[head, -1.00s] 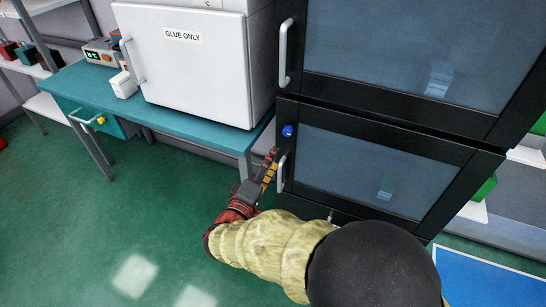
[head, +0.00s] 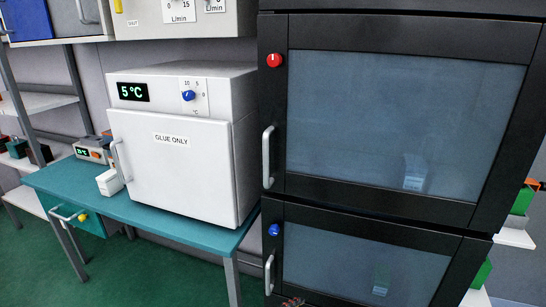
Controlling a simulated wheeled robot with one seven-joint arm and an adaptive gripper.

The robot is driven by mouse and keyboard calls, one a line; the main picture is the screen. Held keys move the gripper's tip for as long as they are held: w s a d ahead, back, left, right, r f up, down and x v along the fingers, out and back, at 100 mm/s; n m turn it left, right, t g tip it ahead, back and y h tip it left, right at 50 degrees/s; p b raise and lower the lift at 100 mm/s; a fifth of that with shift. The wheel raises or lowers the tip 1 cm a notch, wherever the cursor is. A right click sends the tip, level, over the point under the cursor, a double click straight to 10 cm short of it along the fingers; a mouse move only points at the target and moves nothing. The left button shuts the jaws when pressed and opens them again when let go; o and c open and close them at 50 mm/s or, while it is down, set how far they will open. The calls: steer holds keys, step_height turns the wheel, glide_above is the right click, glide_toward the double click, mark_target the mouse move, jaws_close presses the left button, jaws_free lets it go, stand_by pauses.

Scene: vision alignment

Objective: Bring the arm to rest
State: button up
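Only a small dark reddish bit, seemingly the tip of my gripper (head: 293,302), shows at the bottom edge of the head view. It is in front of the lower black cabinet door (head: 340,275), a little right of that door's handle (head: 269,274). The rest of my arm is below the picture. Whether the gripper is open or shut, or holds anything, is hidden.
A black cabinet with an upper glass door (head: 390,120) fills the right. Left of it, a white "GLUE ONLY" unit (head: 175,165) reading 5 °C stands shut on a teal table (head: 150,208). A drawer (head: 75,215) hangs under the table. Green floor lies below.

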steer(key=s+d+r+m+g+y+p, duration=0.1)
steer(key=s+d+r+m+g+y, duration=0.25)
steer(key=s, duration=0.35)
steer(key=s+d+r+m+g+y+p, duration=0.2)
steer(key=s+d+r+g, duration=0.15)
steer(key=s, duration=0.35)
steer(key=s+d+r+m+t+y+p, duration=0.1)
steer(key=d+r+m+t, duration=0.1)
steer(key=r, duration=0.5)
steer(key=s+d+r+m+t+y+p, duration=0.1)
steer(key=d+r+m, duration=0.3)
steer(key=r, duration=0.4)
steer(key=shift+s+r+m+t+y+p, duration=0.2)
steer(key=shift+s+m+t+y+p, duration=0.15)
steer(key=shift+m+p, duration=0.45)
steer(key=shift+d, duration=0.1)
steer(key=shift+c, duration=0.2)
